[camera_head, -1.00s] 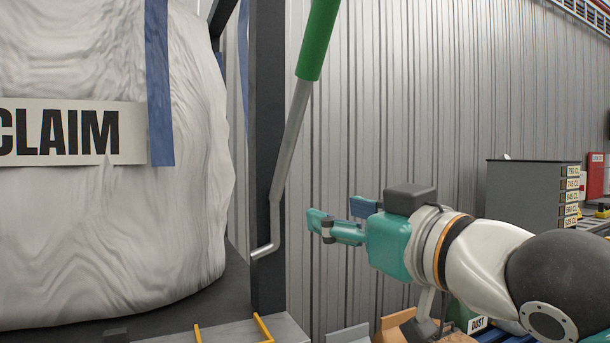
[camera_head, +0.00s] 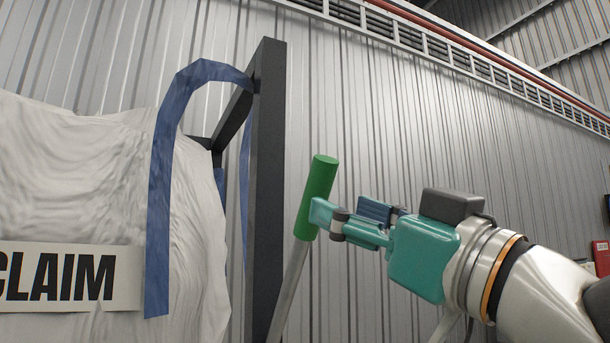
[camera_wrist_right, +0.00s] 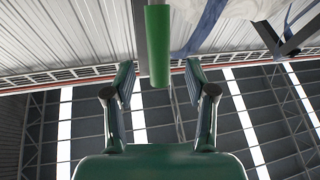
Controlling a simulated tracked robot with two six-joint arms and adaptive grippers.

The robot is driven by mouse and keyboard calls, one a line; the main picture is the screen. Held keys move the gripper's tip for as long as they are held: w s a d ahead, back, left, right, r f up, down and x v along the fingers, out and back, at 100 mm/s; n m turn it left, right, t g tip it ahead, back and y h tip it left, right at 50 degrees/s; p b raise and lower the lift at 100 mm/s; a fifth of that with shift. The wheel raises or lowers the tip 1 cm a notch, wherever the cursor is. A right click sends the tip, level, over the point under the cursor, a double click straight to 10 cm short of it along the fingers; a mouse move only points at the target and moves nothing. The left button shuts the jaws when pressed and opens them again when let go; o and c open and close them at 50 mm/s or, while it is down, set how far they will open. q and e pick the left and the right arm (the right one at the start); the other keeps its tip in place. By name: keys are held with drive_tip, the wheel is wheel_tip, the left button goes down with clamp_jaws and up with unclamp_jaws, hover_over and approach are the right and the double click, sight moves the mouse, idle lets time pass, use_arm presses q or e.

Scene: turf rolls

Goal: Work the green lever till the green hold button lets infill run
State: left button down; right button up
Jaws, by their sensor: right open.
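The green lever has a green cylindrical grip (camera_head: 318,185) on a bare metal rod (camera_head: 288,290). It leans with its top to the right, beside a dark post. My right gripper (camera_head: 346,211) comes from the right at the lower part of the grip, its near finger overlapping the grip's edge. In the right wrist view the grip (camera_wrist_right: 158,45) hangs centred between the two spread fingers (camera_wrist_right: 159,80). The gripper is open; whether it touches the grip I cannot tell. The lever's lower end is out of the head view. No green hold button shows. My left gripper is not in view.
The dark post (camera_head: 268,180) stands just left of the lever. A large white bag (camera_head: 60,160) with a blue strap (camera_head: 163,210) and a sign ending in "CLAIM" (camera_head: 70,278) is further left. A corrugated wall (camera_head: 400,130) lies behind; the space above the gripper is clear.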

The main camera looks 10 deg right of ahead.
sight(324, 197)
drive_tip(key=p+x, duration=0.2)
drive_tip(key=x, duration=0.2)
drive_tip(key=shift+w+a+r, duration=0.15)
drive_tip(key=shift+w+r, duration=0.1)
drive_tip(key=shift+w, duration=0.05)
drive_tip(key=shift+w+a+r, duration=0.15)
drive_tip(key=shift+w+a, duration=0.2)
drive_tip(key=shift+w, duration=0.25)
clamp_jaws()
